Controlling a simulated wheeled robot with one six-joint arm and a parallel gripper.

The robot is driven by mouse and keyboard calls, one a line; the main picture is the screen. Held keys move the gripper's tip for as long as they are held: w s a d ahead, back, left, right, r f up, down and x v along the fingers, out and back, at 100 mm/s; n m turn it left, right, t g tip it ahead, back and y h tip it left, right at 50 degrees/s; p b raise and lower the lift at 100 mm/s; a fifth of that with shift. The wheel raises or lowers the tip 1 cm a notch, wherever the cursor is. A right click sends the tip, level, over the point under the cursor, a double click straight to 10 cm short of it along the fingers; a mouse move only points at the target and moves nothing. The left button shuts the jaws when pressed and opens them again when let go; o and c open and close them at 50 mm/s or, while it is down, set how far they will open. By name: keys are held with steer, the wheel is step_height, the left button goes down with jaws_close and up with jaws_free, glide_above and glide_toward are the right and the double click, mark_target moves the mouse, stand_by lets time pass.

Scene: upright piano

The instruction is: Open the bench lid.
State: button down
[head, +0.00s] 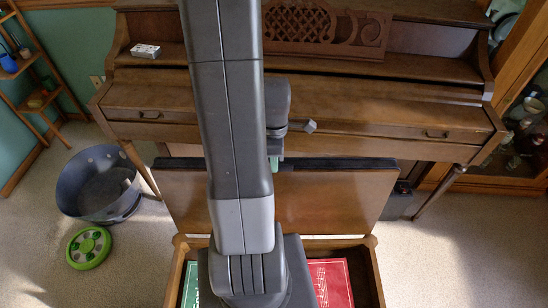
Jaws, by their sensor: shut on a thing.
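The bench lid (330,200) stands raised, close to upright, at the far side of the bench box (372,275). Its brown underside faces me and a dark pad shows along its top edge. The box is open at the top, with a red book (332,282) and a green book (190,286) inside. My gripper (274,163) is at the middle of the lid's top edge, shut on it. A greenish fingertip shows there; my arm hides the rest of the jaws, part of the lid and the middle of the box.
The upright piano (400,120) stands just behind the raised lid, with a small white box (145,51) on it. A grey round tub (98,185) and a green disc (88,247) lie on the carpet at left. A glass cabinet (525,120) is at right. Carpet at lower right is clear.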

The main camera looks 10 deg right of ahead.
steer(key=shift+t, duration=0.8)
steer(key=shift+s+a+r+b, duration=0.1)
steer(key=shift+s+a+b, duration=0.15)
steer(key=shift+s, duration=0.65)
steer(key=shift+s+a+r+b, duration=0.1)
steer(key=shift+s+b, duration=0.15)
steer(key=shift+s, duration=0.7)
steer(key=shift+s+a+r+b, duration=0.1)
steer(key=shift+s+a+b, duration=0.15)
steer(key=shift+s, duration=0.65)
steer(key=c, duration=1.6)
jaws_free()
steer(key=shift+f, duration=0.1)
steer(key=shift+o, duration=0.2)
step_height(320, 180, up, 14)
steer(key=p, duration=0.3)
steer(key=shift+s, duration=0.15)
